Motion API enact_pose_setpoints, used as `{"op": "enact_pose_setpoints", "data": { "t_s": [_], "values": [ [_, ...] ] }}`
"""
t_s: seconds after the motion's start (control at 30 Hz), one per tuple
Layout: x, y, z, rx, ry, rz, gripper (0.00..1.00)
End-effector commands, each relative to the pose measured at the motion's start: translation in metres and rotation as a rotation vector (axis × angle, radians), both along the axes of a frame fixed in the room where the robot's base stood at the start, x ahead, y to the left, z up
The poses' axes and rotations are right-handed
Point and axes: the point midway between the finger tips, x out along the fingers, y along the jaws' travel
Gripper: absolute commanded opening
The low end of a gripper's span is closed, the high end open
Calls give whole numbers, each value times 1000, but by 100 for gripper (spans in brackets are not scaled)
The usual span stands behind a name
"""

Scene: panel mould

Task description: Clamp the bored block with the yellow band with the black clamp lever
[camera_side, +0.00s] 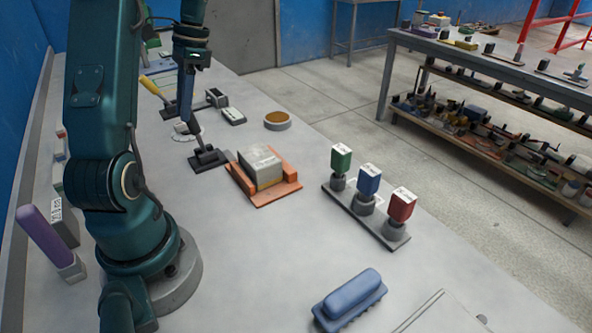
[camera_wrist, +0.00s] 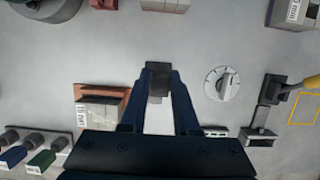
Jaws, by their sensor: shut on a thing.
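My gripper (camera_side: 189,66) points down at the far left of the bench. In the wrist view its two fingers (camera_wrist: 158,88) close on the dark end of the black clamp lever (camera_wrist: 158,71). In the side view the black lever (camera_side: 189,112) stands nearly upright below my gripper, above its dark clamp base (camera_side: 208,159). A dark block with an opening (camera_side: 216,97) stands farther back; I see no yellow band on it and cannot tell whether it is the bored block. My gripper hides part of the clamp in the wrist view.
A labelled block sits in an orange tray (camera_side: 264,200) beside the clamp base. A yellow-handled clamp (camera_side: 151,87) and a white dial (camera_wrist: 221,84) are near the lever. A rack with green, blue and red pieces (camera_side: 365,215) stands right; a blue brush-like object (camera_side: 349,299) lies in front.

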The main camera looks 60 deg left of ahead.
Motion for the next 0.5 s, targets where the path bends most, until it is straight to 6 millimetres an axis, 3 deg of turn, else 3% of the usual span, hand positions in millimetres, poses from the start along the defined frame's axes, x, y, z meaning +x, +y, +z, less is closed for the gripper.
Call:
{"op": "enact_pose_setpoints", "data": {
  "t_s": [0.5],
  "values": [
    [17,0,3,3,-7,-1,0]
  ]
}}
